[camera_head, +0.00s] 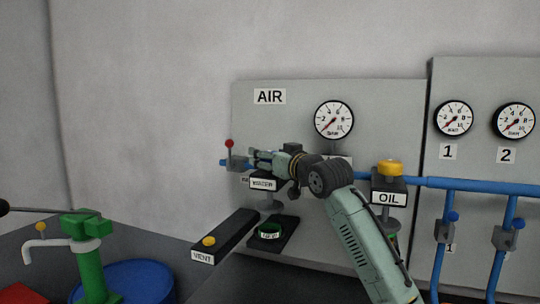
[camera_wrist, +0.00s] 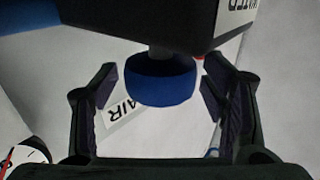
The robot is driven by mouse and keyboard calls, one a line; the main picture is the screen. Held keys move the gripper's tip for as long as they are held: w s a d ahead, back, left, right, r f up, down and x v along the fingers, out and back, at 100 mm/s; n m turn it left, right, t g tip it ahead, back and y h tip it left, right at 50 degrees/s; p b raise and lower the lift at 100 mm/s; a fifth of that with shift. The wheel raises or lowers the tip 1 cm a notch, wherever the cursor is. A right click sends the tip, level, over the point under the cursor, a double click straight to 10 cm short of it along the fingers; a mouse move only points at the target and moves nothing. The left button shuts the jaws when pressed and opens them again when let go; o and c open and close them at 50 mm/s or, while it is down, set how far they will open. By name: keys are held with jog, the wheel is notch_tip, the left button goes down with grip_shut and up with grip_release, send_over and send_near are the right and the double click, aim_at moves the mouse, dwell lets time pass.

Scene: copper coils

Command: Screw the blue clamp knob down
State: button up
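The blue clamp knob (camera_wrist: 160,82) is a round, short cylinder on a grey stem against a dark box (camera_wrist: 150,22) in the wrist view. My gripper (camera_wrist: 160,92) is open, with one finger on each side of the knob and a visible gap on both sides. In the head view my gripper (camera_head: 262,160) is over the dark box with a white label (camera_head: 263,184), below the AIR sign. The knob is not distinguishable there, as my gripper and arm cover that area.
A red-tipped lever (camera_head: 230,144) stands left of my gripper on the blue pipe. A yellow knob (camera_head: 390,167) tops the OIL box to the right. A green hand pump (camera_head: 90,250) stands at lower left.

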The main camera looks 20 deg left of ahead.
jog(key=c, duration=1.1)
jog(key=shift+a+f+t+b, duration=0.1)
jog(key=shift+f+t+b, duration=0.1)
jog(key=shift+t+b, duration=0.15)
jog(key=shift+s+m+t+h+b, duration=0.1)
jog(key=shift+m+t+h+b, duration=0.45)
jog(key=shift+m+h+b, duration=0.3)
jog(key=shift+a+m+t+h+b, duration=0.1)
jog(key=shift+m+t+h+b, duration=0.65)
jog(key=shift+h, duration=0.3)
jog(key=shift+d+r+m+t+h+b, duration=0.1)
jog(key=shift+m+t+h+b, duration=0.1)
jog(key=shift+m+t+h, duration=0.25)
jog(key=shift+d+r+m+t+h+b, duration=0.15)
jog(key=shift+m+h, duration=0.2)
jog(key=shift+h, duration=0.3)
jog(key=o, duration=1.2)
jog(key=v, duration=1.1)
jog(key=shift+s+d, duration=0.15)
jog(key=shift+s, duration=0.25)
